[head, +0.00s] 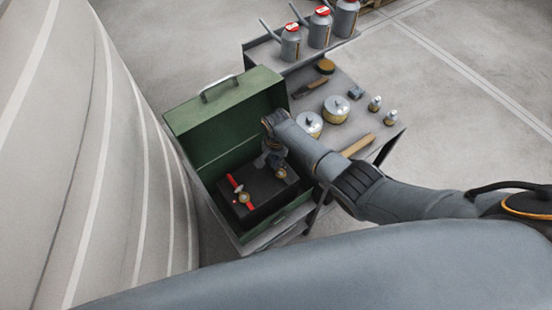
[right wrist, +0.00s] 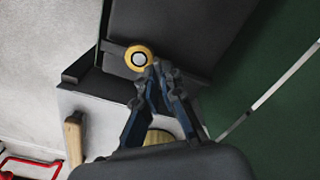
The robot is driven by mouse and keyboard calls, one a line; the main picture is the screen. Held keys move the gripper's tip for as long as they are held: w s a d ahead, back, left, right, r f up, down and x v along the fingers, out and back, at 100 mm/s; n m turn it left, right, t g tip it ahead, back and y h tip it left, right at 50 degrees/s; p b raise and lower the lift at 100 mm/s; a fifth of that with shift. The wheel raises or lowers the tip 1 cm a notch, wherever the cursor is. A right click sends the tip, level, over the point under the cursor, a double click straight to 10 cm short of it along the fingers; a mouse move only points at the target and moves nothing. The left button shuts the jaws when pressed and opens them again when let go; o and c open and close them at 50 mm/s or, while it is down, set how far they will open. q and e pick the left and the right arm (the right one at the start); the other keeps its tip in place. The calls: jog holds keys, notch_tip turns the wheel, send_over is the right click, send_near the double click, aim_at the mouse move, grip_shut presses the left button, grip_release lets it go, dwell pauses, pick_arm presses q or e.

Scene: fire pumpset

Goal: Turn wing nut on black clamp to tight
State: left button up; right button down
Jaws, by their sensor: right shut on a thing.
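An open green toolbox (head: 215,110) holds a dark block (head: 262,215) with two clamps on it. The left clamp is red (head: 233,184), with a brass-coloured round part. On the right, the black clamp's brass-coloured round part (head: 280,174) shows just below my right gripper (head: 276,163). In the right wrist view, this brass disc with a pale centre (right wrist: 138,58) lies beside the fingertips of my right gripper (right wrist: 160,72). The fingers meet at the tips, shut on the wing nut; the nut itself is mostly hidden by them. My left gripper is not in view.
The toolbox stands on a grey cart (head: 360,105) with round tins (head: 337,109), brushes (head: 312,88), small bottles (head: 375,103) and a wooden handle (head: 358,145). Grey canisters (head: 320,28) stand behind. A large pale striped curved surface (head: 110,150) is close on the left.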

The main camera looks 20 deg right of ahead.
jog(key=m+p, duration=0.1)
jog(key=m, duration=0.4)
jog(key=shift+m, duration=0.4)
dwell(0.3)
jog(key=c, duration=1.5)
grip_release()
notch_tip(320, 180, up, 12)
